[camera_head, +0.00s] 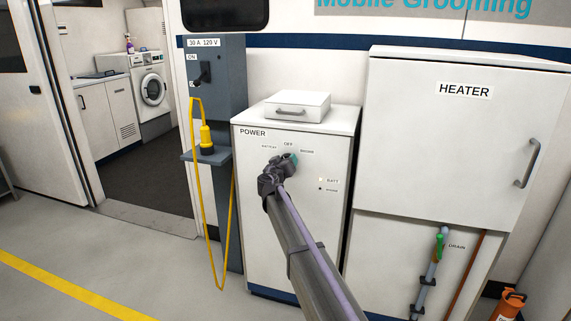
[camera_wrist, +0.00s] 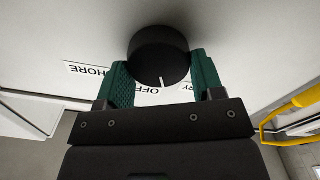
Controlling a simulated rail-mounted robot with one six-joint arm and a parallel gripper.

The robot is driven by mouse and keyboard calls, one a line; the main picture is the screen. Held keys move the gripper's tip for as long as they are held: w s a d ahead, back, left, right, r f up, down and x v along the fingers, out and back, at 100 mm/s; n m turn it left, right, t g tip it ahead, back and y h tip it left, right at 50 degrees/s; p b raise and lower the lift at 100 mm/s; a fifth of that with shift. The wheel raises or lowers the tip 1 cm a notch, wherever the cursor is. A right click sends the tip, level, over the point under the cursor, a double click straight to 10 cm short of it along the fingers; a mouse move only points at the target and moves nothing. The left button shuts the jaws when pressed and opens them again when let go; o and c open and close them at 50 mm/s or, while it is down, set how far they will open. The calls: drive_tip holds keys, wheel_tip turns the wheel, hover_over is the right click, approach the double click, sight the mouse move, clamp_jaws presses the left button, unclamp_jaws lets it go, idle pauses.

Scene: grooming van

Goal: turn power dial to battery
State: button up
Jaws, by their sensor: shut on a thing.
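The power dial (camera_wrist: 158,52) is a black round knob on the front of the white POWER cabinet (camera_head: 262,222). In the wrist view its white pointer mark lies at the OFF label, with SHORE to the left and the end of BATTERY to the right; the lettering is upside down there. My gripper (camera_wrist: 161,68) has one green pad on each side of the dial and is shut on it. In the head view my gripper (camera_head: 290,159) covers the dial, just below the OFF label (camera_head: 288,144). The BATTERY label (camera_head: 269,147) is to its left.
A BATT indicator (camera_head: 320,180) looks pale; the one below looks dark. A small white box with a handle (camera_head: 298,106) sits on the cabinet. A grey power pedestal (camera_head: 216,90) with a yellow cable (camera_head: 197,180) stands left. The HEATER cabinet (camera_head: 440,150) stands close on the right.

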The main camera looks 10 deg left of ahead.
drive_tip(key=shift+a+n, duration=0.1)
drive_tip(key=shift+n, duration=1.8)
drive_tip(key=o, duration=0.9)
drive_tip(key=v, duration=1)
drive_tip(key=shift+s, duration=0.4)
drive_tip(key=shift+n, duration=0.3)
